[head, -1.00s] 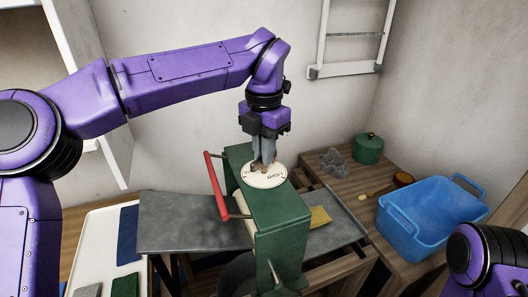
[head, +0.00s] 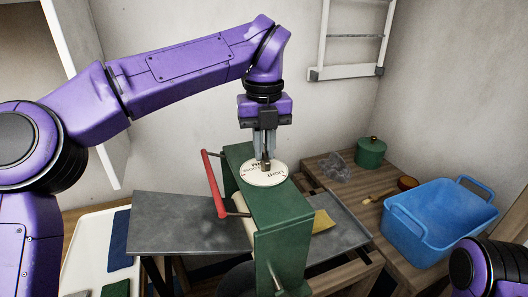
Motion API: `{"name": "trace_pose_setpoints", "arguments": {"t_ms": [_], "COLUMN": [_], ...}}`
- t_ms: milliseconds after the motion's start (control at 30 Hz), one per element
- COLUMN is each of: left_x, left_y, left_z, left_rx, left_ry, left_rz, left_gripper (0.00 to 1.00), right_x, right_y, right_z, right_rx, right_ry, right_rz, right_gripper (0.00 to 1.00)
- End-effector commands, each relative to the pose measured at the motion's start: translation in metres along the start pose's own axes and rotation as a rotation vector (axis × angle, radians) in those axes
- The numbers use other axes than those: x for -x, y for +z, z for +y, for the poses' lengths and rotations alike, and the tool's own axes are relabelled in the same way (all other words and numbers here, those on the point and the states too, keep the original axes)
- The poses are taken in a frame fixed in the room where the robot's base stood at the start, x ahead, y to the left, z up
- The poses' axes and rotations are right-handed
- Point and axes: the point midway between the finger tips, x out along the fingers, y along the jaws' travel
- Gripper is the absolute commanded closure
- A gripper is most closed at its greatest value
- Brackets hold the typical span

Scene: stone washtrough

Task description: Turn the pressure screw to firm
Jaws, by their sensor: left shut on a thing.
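The pressure screw has a round cream dial (head: 263,175) with dark lettering, including what reads as LIGHT, on top of a green press (head: 285,215). My left gripper (head: 266,164) points straight down over the dial and is shut on the small knob at its middle. The fingers hide most of the knob and part of the lettering. A red handle bar (head: 213,183) runs along the press's left side. Only a dark and purple part of my right arm shows at the lower right; its gripper is out of view.
A grey metal bed plate (head: 175,222) extends on both sides of the press. A blue tub (head: 437,222), a green lidded pot (head: 370,152) and a crumpled clear thing (head: 336,167) stand on the wooden table at right. A white tray (head: 88,253) with cloths is at lower left.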

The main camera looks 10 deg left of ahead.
Motion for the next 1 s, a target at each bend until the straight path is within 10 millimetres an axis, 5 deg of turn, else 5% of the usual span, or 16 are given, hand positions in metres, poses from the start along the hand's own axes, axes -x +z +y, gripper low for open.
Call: {"name": "trace_pose_setpoints", "arguments": {"t_ms": [400,933,1000], "left_x": [-0.0001,0.0006,0.0006], "left_y": [0.0002,0.0004,0.0004], "left_z": [0.0,0.0001,0.0001], "left_rx": [0.17,0.191,0.191], "left_ry": [-0.001,-0.001,-0.001], "left_rz": [-0.002,-0.002,-0.002], "left_gripper": [1.0,1.0,0.64], "right_x": [-0.0108,-0.0112,-0.0113], "right_y": [0.0045,0.0047,0.0046], "right_z": [-0.001,-0.001,-0.001], "right_rx": [0.0,0.0,0.0], "right_ry": [0.0,0.0,0.0], "right_rz": [0.0,0.0,0.0], "right_gripper": [0.36,0.36,0.36]}}
